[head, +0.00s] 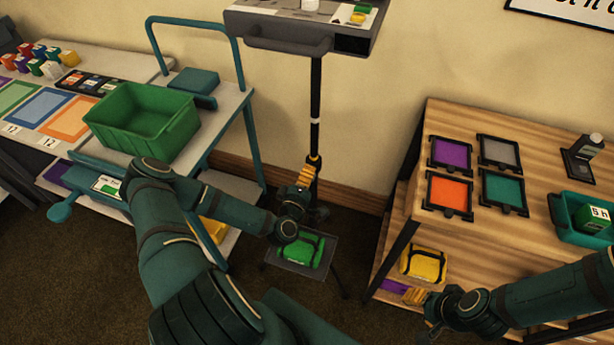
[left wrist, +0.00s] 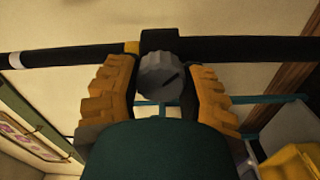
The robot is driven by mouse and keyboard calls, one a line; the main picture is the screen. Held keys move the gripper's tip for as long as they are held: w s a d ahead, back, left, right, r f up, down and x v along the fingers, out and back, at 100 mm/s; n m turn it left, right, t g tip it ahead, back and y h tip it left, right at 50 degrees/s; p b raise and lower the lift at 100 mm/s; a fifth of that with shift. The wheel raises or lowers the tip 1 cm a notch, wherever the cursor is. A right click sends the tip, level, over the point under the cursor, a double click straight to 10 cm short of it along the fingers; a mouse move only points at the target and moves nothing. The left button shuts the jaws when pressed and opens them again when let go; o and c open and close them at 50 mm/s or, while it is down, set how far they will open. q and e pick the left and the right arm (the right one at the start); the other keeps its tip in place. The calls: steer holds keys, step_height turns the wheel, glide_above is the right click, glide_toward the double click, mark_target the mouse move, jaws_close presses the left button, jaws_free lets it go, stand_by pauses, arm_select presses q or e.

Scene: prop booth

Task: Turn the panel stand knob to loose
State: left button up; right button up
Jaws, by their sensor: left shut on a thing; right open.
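The panel stand is a black pole (head: 315,95) with a white band, carrying a grey panel box (head: 300,32) at the top. In the left wrist view the pole runs across the top. The stand's knob (left wrist: 159,78) is grey and round with a dark pointer line slanting toward the right. My left gripper (head: 309,172) is at the pole, its orange fingers shut on the knob from both sides. The knob is hidden behind the gripper in the head view. My right gripper (head: 414,297) is open and empty beside the wooden shelf.
A green bag (head: 300,248) lies on a low tray under the stand. A teal cart with a green bin (head: 143,122) stands to the left. A wooden shelf unit (head: 452,118) with coloured tiles stands to the right, a yellow bag (head: 424,263) on its lower level.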

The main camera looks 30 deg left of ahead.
arm_select(q)
steer(key=shift+r, duration=0.1)
steer(key=o, duration=1.2)
steer(key=shift+s, duration=0.35)
steer(key=v, duration=1.1)
steer(key=shift+s+d, duration=0.2)
